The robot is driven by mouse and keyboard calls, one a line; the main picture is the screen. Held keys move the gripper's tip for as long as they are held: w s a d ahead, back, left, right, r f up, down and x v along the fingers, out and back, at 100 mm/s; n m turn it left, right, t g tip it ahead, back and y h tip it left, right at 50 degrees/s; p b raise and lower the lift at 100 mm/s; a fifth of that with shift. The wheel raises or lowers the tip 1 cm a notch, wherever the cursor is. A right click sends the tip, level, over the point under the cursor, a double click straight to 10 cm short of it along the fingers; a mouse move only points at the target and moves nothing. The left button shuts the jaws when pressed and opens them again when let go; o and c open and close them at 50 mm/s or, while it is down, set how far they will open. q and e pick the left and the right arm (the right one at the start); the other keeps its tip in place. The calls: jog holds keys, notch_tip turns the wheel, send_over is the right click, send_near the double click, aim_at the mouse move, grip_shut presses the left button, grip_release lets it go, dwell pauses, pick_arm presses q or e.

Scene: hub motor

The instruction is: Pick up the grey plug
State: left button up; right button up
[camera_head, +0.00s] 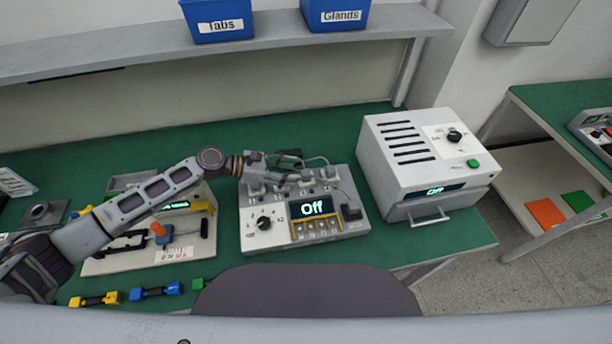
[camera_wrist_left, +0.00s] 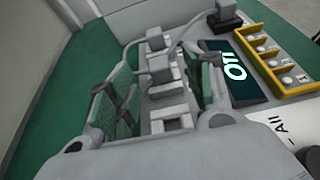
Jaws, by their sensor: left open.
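My left gripper (camera_head: 286,172) is over the back row of sockets on the grey test unit (camera_head: 283,239), whose display reads "Off". In the left wrist view my left gripper (camera_wrist_left: 155,78) is open, with one finger on each side of a grey plug (camera_wrist_left: 160,68) with a cable. The fingers look apart from the plug; I cannot tell their height over it. A second grey plug (camera_wrist_left: 155,41) stands just beyond it. A darker plug (camera_head: 350,213) sits at the unit's right side. In the head view, my gripper partly hides the grey plugs. My right gripper is not in view.
A white box with vents (camera_head: 425,165) stands to the right of the unit. A fixture board (camera_head: 140,260) lies under my left arm. Blue bins (camera_head: 219,20) marked "Tabs" and "Glands" stand on the shelf. Loose cables arch near the gripper.

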aim_at(308, 172)
pick_arm(q)
jog(key=shift+x, duration=0.75)
jog(key=shift+w+d+f, duration=0.2)
jog(key=shift+w+d, duration=0.15)
jog(key=shift+d, duration=0.4)
jog(key=shift+d+f, duration=0.15)
jog(key=shift+d, duration=0.2)
jog(key=shift+w+d+f, duration=0.15)
jog(key=shift+d+f, duration=0.05)
jog(key=shift+d, duration=0.15)
jog(key=c, duration=1.1)
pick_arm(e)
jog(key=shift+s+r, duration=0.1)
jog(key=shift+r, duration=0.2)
